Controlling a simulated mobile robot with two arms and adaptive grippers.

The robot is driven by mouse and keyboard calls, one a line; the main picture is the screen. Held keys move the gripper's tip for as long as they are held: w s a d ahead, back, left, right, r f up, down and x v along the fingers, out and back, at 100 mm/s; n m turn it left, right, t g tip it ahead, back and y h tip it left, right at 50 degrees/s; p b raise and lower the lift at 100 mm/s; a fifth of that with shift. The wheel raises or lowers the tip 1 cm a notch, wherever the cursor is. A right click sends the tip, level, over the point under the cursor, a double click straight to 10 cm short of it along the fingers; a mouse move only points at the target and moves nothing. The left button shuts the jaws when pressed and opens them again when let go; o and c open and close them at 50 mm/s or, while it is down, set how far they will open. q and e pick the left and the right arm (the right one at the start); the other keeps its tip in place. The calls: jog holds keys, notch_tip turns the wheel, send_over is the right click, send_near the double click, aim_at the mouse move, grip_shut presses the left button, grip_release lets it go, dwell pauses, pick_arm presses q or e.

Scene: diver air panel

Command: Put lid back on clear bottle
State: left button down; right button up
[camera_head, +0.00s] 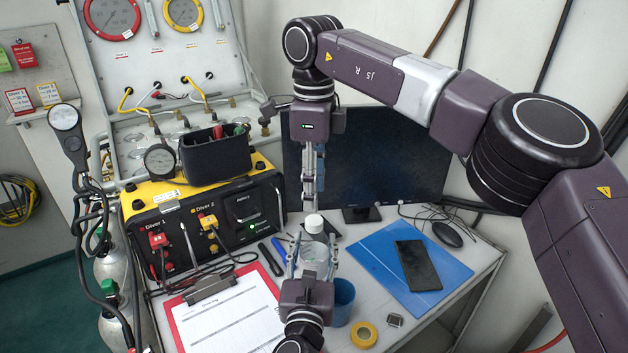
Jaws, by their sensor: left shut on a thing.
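The clear bottle (314,258) stands upright between the fingers of my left gripper (312,253), which is shut on it at the front of the desk. The white lid (314,223) is at the top of the bottle, in line with its mouth. I cannot tell whether it is seated or just above. My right gripper (313,200) points down from above, with its fingertips just over the lid. Its fingers are seen nearly edge-on, so whether they are open, or touch the lid, is unclear.
A blue cup (342,302) and yellow tape roll (364,334) stand close right of my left gripper. A red clipboard (180,336) lies to the left. The yellow-black air panel (205,228) and monitor (380,165) stand behind. A blue folder (375,245) holds a dark tablet (418,265).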

aim_at(314, 220)
notch_tip(314, 220, down, 6)
jog(key=shift+f, duration=0.25)
jog(key=shift+c, duration=0.5)
grip_shut()
jog(key=shift+o, duration=1.2)
grip_release()
jog(key=shift+r, duration=0.1)
notch_tip(314, 220, up, 12)
